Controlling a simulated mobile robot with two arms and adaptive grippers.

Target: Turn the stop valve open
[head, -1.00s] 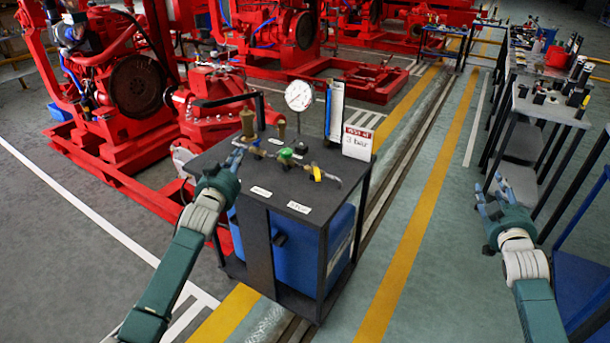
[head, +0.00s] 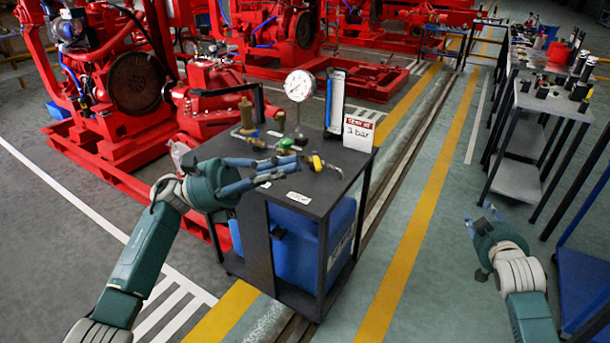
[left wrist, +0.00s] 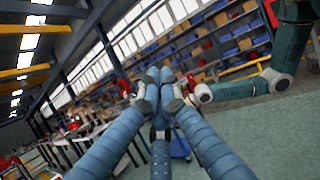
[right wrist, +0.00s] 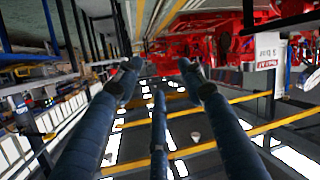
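A pipe run with small valves lies on top of a dark cart (head: 330,205). Another has a yellow handle (head: 317,163); I cannot tell which is the stop valve. My left gripper (head: 292,168) is over the cart's front left, its fingertips close to the valves; contact cannot be made out. In the left wrist view its fingertips (left wrist: 158,85) are drawn together with nothing visible between them. My right gripper (head: 487,215) is over the floor at the right, fingers spread and empty (right wrist: 158,72).
A pressure gauge (head: 299,86), brass fittings (head: 246,113), a blue-and-white upright column (head: 335,101) and a "3 bar" sign (head: 359,129) stand on the cart. Red pumpsets (head: 135,85) stand behind and left. Tool tables (head: 548,103) line the right. The aisle between is clear.

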